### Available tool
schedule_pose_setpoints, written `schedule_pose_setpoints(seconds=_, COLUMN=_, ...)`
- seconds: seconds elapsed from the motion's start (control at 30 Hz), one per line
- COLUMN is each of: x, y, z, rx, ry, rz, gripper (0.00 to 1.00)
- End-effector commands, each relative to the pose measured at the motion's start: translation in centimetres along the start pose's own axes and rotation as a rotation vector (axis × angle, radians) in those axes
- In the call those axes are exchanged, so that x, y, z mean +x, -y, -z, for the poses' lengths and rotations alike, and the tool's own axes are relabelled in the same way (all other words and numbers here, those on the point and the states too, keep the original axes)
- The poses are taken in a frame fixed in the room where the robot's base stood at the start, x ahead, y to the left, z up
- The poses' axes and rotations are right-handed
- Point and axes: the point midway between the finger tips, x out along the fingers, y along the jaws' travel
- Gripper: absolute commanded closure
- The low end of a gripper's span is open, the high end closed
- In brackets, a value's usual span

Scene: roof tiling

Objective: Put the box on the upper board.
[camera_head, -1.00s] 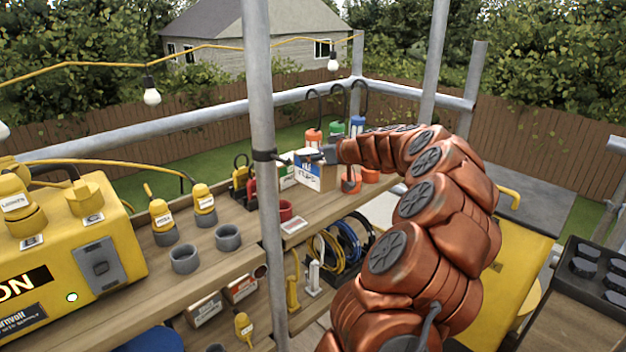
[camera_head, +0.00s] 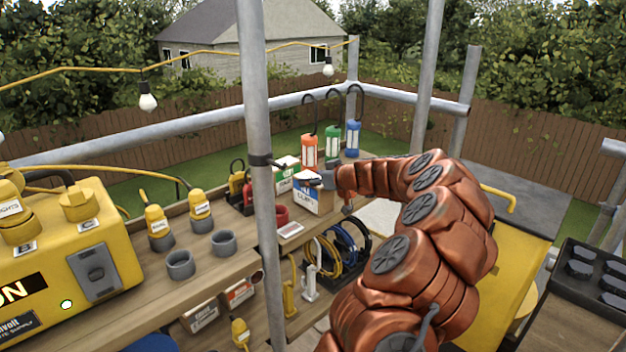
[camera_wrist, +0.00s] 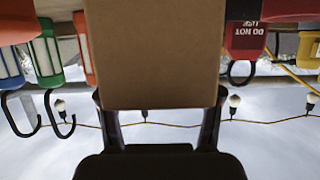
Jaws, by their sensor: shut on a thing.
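The box (camera_head: 308,198), with a white and blue labelled face, is at the far end of the wooden bench in the head view. My gripper (camera_head: 328,180) is shut on it. In the wrist view the box (camera_wrist: 152,55) shows a plain brown cardboard side between the two dark fingers. The upper board (camera_head: 215,268) carries grey cups and yellow plugs and runs towards the box. The box appears upright at about the height of this board. I cannot tell whether its underside touches the board, as its base is partly hidden.
A green-labelled box (camera_head: 284,178) stands just left of the held box. Orange, green and blue lamps (camera_head: 332,142) stand behind it. A red cup (camera_head: 281,216) and a grey post (camera_head: 258,130) are close on the left. Coiled cables (camera_head: 345,245) hang below.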

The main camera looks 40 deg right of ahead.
Motion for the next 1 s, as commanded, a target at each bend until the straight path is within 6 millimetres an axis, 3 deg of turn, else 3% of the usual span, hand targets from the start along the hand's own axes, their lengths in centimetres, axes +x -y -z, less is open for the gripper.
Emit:
schedule_pose_setpoints(seconds=0.27, x=0.0, y=0.0, z=0.0, rx=0.000, ry=0.000, rz=0.000, gripper=0.11)
schedule_pose_setpoints(seconds=0.7, x=-0.3, y=-0.1, z=0.1, rx=0.000, ry=0.000, rz=-0.001, gripper=0.11)
schedule_pose_setpoints(seconds=1.0, x=-4.7, y=-0.2, z=0.2, rx=-0.001, ry=-0.004, rz=-0.006, gripper=0.11)
